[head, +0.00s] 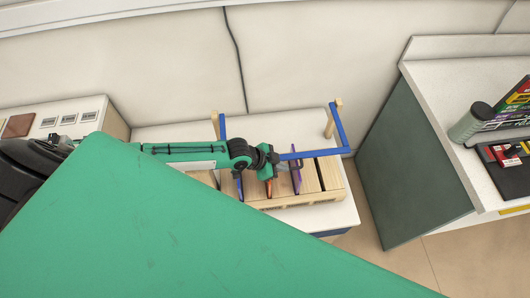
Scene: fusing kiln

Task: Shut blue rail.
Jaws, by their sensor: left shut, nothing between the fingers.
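The blue rail (315,154) is a thin blue bar with side arms running back to two wooden posts at the rear of a wooden slotted rack (330,182). Its right side arm and right corner show clearly. Part of its front bar and its left corner are hidden behind my left arm. My left gripper (273,162) is shut and empty, over the rack beside the visible left end of the front bar. I cannot tell whether it touches the rail. My right gripper is not in view.
Coloured panes, among them a purple one (296,176), stand in the rack on a white-topped stand (342,214). A counter (432,90) with a grey-green bottle (470,122) is at right. A large green part of mine covers the lower left.

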